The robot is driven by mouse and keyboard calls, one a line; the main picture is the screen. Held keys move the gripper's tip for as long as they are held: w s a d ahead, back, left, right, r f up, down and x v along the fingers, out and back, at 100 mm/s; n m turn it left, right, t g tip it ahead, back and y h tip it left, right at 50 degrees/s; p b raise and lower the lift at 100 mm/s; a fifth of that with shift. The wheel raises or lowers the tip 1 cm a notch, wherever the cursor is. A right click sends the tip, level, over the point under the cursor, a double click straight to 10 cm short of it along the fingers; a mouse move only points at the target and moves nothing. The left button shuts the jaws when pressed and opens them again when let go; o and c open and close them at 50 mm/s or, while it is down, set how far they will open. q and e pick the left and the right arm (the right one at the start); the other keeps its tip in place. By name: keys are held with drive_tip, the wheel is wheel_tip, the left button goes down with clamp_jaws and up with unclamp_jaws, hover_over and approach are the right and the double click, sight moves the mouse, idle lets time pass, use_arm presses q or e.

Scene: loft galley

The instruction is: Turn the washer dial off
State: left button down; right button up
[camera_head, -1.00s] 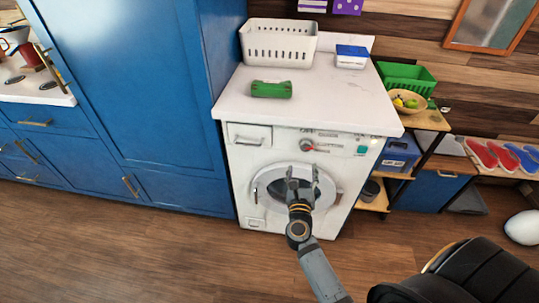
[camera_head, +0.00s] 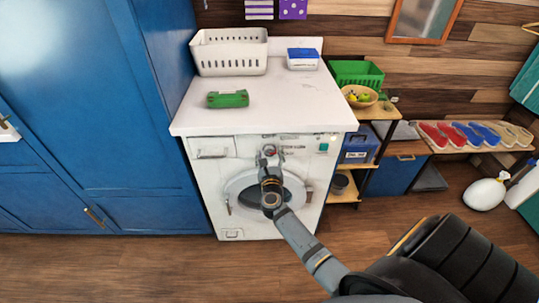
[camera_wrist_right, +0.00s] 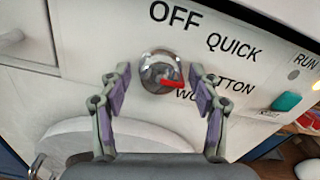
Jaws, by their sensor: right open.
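The white washer (camera_head: 222,180) stands against the wall with a round door low on its front. Its dial (camera_wrist_right: 162,72) is a silver round knob with a red pointer, seen in the right wrist view. The pointer is aimed to the lower right, near the partly hidden wool and cotton labels, away from the OFF label (camera_wrist_right: 174,15) above. My right gripper (camera_wrist_right: 160,98) is open, with its fingers to the left and right below the dial. In the head view my right gripper (camera_head: 269,152) is in front of the dial and hides it. My left gripper is not in view.
A teal button (camera_wrist_right: 286,102) is right of the dial. A white basket (camera_head: 230,66), a green object (camera_head: 228,99) and a blue-lidded box (camera_head: 302,62) are on the washer top. A shelf with a green crate (camera_head: 356,73) stands at the right. Blue cabinets (camera_head: 80,100) are at the left.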

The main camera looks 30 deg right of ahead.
drive_tip(key=shift+c, duration=0.2)
drive_tip(key=c, duration=1.1)
drive_tip(key=shift+c, duration=0.2)
drive_tip(key=n+p, duration=0.2)
drive_tip(key=n, duration=0.1)
drive_tip(key=shift+r+n, duration=0.15)
drive_tip(key=shift+n, duration=0.15)
drive_tip(key=n+p, duration=0.3)
drive_tip(key=n, duration=0.2)
drive_tip(key=shift+n+p, duration=0.3)
drive_tip(key=n+p, duration=0.2)
drive_tip(key=n, duration=0.2)
drive_tip(key=shift+f+n+p, duration=0.15)
drive_tip(key=shift+n+p, duration=0.4)
drive_tip(key=shift+n, duration=0.65)
drive_tip(key=shift+f+n+p, duration=0.1)
drive_tip(key=shift+n+p, duration=0.45)
drive_tip(key=shift+n, duration=0.65)
